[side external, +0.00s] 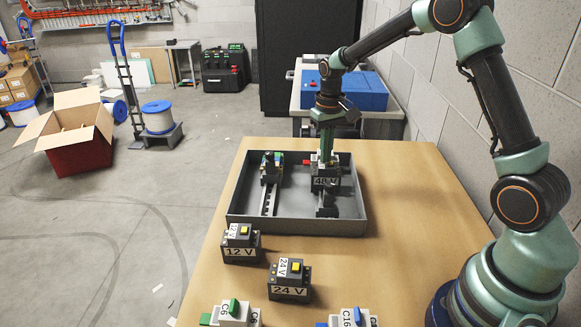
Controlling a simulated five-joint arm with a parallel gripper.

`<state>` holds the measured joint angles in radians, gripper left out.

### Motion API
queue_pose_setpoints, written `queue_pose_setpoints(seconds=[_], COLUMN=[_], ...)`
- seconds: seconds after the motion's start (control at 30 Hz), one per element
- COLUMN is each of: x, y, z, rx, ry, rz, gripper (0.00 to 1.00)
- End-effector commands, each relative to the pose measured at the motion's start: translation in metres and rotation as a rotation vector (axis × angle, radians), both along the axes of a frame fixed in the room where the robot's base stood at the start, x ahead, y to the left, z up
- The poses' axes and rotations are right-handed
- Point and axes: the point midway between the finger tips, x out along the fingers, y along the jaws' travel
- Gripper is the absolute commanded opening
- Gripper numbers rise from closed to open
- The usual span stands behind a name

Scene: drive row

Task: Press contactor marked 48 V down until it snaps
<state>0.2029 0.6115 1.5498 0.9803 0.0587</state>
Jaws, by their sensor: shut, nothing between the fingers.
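The contactor marked 48 V (326,182) is a dark block with a white label, upright at the right-hand rail (327,211) inside the grey tray (296,228). My gripper (326,158) points straight down directly over it, with its fingers shut and nothing between them. The fingertips are at the contactor's top; I cannot tell whether they touch it. They hide part of its top. A red part shows at its left. Whether the contactor is seated fully on the rail is too small to tell.
A left rail (269,199) in the tray carries a small module (271,167) at its far end. In front of the tray stand contactors marked 12 V (240,250) and 24 V (289,291). White breakers, C6 (235,315) and C16 (350,318), are at the near edge.

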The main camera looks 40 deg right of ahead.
Motion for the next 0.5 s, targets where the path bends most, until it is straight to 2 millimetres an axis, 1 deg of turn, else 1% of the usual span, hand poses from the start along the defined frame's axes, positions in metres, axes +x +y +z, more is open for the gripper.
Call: queue_pose_setpoints(seconds=[0.27,0.5], x=[-0.0003,-0.0002], y=[0.0001,0.0001], z=[-0.0084,-0.0088], rx=[0.001,0.0], ry=[0.002,0.001], rz=[0.0,0.0], gripper=[0.0,0.0])
